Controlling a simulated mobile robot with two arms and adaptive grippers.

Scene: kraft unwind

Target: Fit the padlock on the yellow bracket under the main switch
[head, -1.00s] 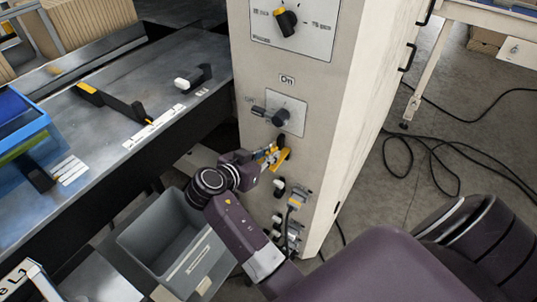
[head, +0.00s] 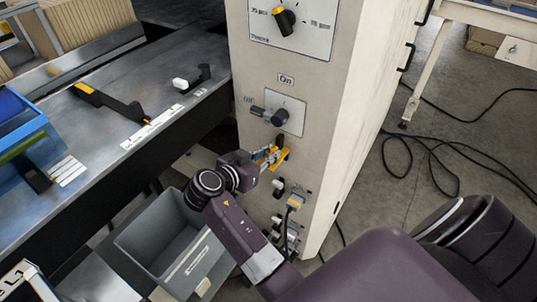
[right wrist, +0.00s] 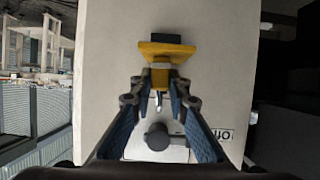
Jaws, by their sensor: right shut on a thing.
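The yellow bracket (head: 280,158) sticks out from the pale cabinet front, below the main switch (head: 281,116) with its On and Off labels. My right gripper (head: 268,155) is at the bracket, coming from the left. In the right wrist view the bracket (right wrist: 168,49) lies just beyond the fingertips (right wrist: 161,80). The fingers are shut on a small yellow padlock body (right wrist: 160,77), with a grey metal shackle (right wrist: 158,100) showing. The padlock looks very close to the bracket; I cannot tell whether the shackle passes through it. My left gripper is not in view.
A grey bin (head: 175,240) stands below, left of the cabinet. A dark metal bench (head: 110,130) runs along the left with a blue crate (head: 22,125). Plugs and sockets (head: 290,205) sit low on the cabinet. Black cables (head: 440,150) lie on the floor at right.

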